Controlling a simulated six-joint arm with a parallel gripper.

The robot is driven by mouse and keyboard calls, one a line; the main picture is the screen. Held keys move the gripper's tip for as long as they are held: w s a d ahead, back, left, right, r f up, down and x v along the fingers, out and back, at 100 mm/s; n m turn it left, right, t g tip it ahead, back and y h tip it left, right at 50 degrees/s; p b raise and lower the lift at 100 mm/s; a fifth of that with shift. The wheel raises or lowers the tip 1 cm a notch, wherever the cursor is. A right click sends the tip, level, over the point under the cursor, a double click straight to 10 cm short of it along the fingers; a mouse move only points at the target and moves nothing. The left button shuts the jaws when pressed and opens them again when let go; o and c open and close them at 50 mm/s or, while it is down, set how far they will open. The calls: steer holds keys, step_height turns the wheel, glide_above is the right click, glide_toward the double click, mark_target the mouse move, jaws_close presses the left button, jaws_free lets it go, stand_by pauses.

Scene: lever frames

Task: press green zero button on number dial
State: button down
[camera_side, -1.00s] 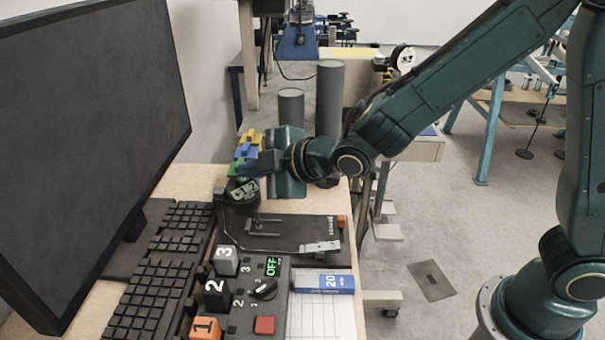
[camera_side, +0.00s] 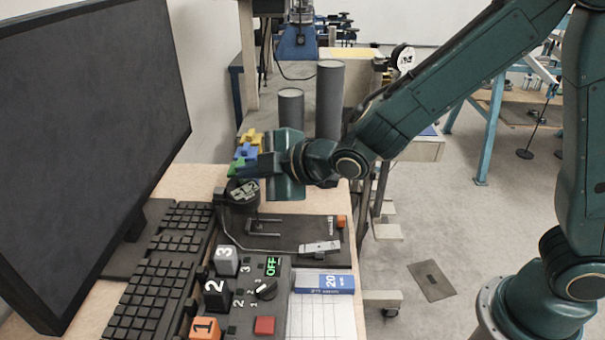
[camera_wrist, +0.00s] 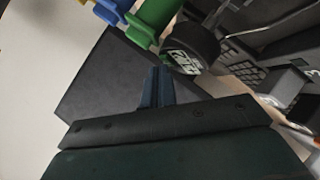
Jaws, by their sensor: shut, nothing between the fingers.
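A dark control panel (camera_side: 280,307) with a black rotary dial (camera_side: 265,289), marked 1, 2 and 3, stands at the lower middle of the side view. A small display with green OFF letters (camera_side: 272,266) is above the dial. I cannot make out a green zero button. A round black part with pale markings (camera_side: 243,190) sits below my fingers; it also shows in the wrist view (camera_wrist: 190,48). My gripper (camera_side: 246,166) is shut and empty, pointing left above the far end of the desk. In the wrist view its fingers (camera_wrist: 157,88) are together.
Yellow, blue and green pieces (camera_side: 246,150) are by my fingertips. Numbered blocks (camera_side: 216,295) and a red button (camera_side: 264,325) are at the front. A keyboard (camera_side: 155,290) and large monitor (camera_side: 90,130) stand left. A metal lever (camera_side: 320,247) lies on a dark plate.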

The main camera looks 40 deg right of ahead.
steer(key=shift+r, duration=0.1)
stand_by(0.6)
steer(key=shift+s+r, duration=0.25)
steer(key=shift+r, duration=0.3)
steer(key=r, duration=0.1)
steer(key=s+r, duration=0.1)
steer(key=r, duration=0.2)
steer(key=shift+s+r, duration=0.35)
stand_by(0.4)
stand_by(0.5)
